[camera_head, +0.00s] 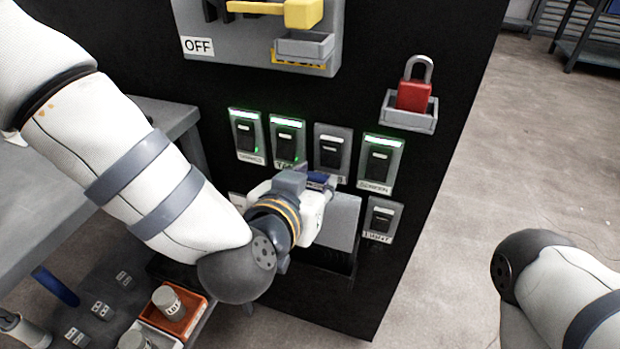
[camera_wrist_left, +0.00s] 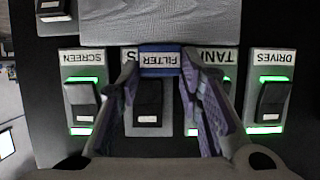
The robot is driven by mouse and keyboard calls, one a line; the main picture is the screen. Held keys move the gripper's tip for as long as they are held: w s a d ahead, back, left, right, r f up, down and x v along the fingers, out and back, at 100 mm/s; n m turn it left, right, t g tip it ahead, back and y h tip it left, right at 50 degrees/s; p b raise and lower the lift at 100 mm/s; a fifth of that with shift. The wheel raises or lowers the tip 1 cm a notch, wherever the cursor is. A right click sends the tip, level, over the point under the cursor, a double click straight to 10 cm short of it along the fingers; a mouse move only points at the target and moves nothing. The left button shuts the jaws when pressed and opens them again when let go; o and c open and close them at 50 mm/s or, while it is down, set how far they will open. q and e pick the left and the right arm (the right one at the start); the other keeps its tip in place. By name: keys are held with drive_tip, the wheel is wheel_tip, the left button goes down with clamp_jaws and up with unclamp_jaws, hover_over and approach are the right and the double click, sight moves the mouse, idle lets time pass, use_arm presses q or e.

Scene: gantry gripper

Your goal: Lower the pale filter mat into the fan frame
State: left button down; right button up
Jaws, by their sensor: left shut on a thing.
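My left gripper (camera_head: 318,182) is in front of a black panel, shut on a blue tab (camera_wrist_left: 160,61) marked FILTER. In the left wrist view the tab sits between the two fingertips (camera_wrist_left: 160,72). In the head view a pale grey flat piece (camera_head: 343,215), seemingly the filter mat, shows below and right of the gripper, partly hidden by it. Its lower edge is at a dark-mouthed frame (camera_head: 326,260) on the panel, seemingly the fan frame. I cannot tell how far the mat is inside. My right gripper is out of view.
Rocker switches surround the gripper: SCREEN (camera_head: 379,163), an unlit one (camera_head: 332,148) and a lit one (camera_head: 286,138). DRIVES (camera_wrist_left: 271,100) shows in the wrist view. A red padlock (camera_head: 413,95) stands in a holder. A grey bench (camera_head: 150,112) is left; open floor lies right.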

use_arm(q)
drive_tip(key=shift+r, duration=0.15)
drive_tip(key=shift+f, duration=0.25)
wheel_tip(320, 180, down, 6)
drive_tip(key=shift+r+b, duration=0.2)
drive_tip(key=shift+b, duration=1.05)
drive_tip(key=shift+p, duration=0.35)
drive_tip(key=shift+p, duration=0.3)
